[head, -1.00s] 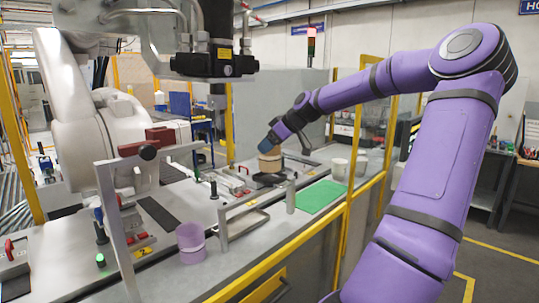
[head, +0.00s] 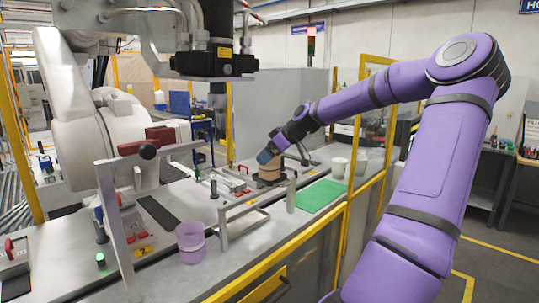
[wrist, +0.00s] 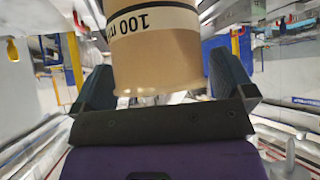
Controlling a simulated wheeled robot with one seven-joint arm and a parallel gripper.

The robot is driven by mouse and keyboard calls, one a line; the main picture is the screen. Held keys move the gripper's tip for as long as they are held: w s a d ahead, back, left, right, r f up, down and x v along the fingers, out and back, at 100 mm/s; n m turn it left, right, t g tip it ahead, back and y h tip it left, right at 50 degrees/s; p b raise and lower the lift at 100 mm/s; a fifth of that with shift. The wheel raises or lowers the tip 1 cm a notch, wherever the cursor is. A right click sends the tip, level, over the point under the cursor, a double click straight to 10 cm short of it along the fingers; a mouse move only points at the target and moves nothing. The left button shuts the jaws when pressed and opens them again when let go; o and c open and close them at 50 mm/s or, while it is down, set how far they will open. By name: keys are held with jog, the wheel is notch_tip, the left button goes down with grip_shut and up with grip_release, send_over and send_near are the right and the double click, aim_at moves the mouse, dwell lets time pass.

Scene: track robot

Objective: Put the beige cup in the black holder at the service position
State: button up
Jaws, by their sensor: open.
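The beige cup (head: 269,171) stands on the counter at the far middle in the head view, at a low dark base (head: 267,184), which seems to be the black holder. How deep it sits there is too small to tell. In the wrist view the cup (wrist: 157,55), with a printed band, fills the space between my fingers. My gripper (head: 266,157) is at the cup and open. In the wrist view my gripper (wrist: 165,85) has a finger at each side of the cup, with a small gap at the right one. The holder is not clear in the wrist view.
A lilac cup (head: 191,243) stands on the near counter. A green mat (head: 319,196) and a white cup (head: 339,167) are right of the beige cup. Metal frames (head: 245,218) and a yellow post (head: 357,150) stand close by. A white robot arm (head: 85,110) is at left.

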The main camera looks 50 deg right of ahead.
jog(key=v, duration=1.2)
jog(key=shift+r, duration=0.25)
